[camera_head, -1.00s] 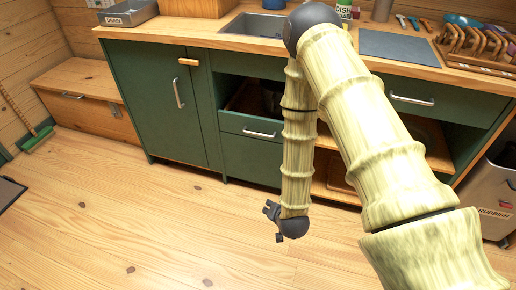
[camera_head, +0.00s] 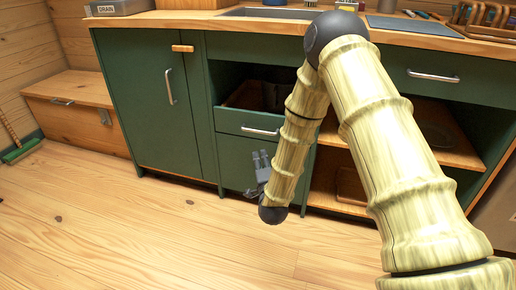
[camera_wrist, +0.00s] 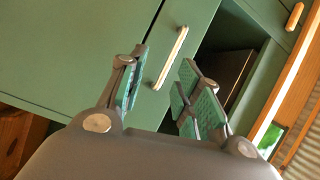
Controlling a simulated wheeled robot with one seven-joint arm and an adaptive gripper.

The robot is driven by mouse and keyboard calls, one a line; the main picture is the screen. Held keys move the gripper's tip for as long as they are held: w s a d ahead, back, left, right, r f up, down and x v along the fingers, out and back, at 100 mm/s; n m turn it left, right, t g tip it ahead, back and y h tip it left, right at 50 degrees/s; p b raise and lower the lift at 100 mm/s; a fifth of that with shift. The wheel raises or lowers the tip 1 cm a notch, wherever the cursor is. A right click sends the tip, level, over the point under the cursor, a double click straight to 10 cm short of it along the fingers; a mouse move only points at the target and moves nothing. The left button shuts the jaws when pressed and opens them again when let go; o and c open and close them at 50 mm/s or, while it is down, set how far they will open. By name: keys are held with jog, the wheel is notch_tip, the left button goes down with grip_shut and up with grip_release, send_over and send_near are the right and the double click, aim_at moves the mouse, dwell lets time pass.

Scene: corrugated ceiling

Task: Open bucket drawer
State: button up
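The green drawer front (camera_head: 235,122) has a pale bar handle (camera_head: 261,131) and sits in the middle of the cabinet. Above it is a dark gap with wooden drawer sides and a dark object (camera_head: 272,95) inside, partly hidden by my arm. My gripper (camera_head: 260,160) is just below this handle in the head view, with its fingers pointing up. In the wrist view my gripper (camera_wrist: 165,88) is open and empty. A bar handle (camera_wrist: 172,57) on a green panel shows between and beyond the fingertips, apart from them.
A tall green cabinet door (camera_head: 150,100) with its own handle is at left. Open shelves (camera_head: 340,185) are at right, under another drawer (camera_head: 440,80). The sink counter (camera_head: 200,20) runs above. The wooden floor (camera_head: 120,220) in front is clear.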

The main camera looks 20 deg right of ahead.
aim_at(259, 137)
jog(key=w+d+r+m+t+h+b, duration=0.1)
jog(key=w+d+r+m+b, duration=0.1)
jog(key=w+b, duration=0.5)
jog(key=shift+w+d+r+t, duration=0.35)
jog(key=shift+w+r, duration=0.25)
jog(key=shift+w, duration=2.25)
grip_shut()
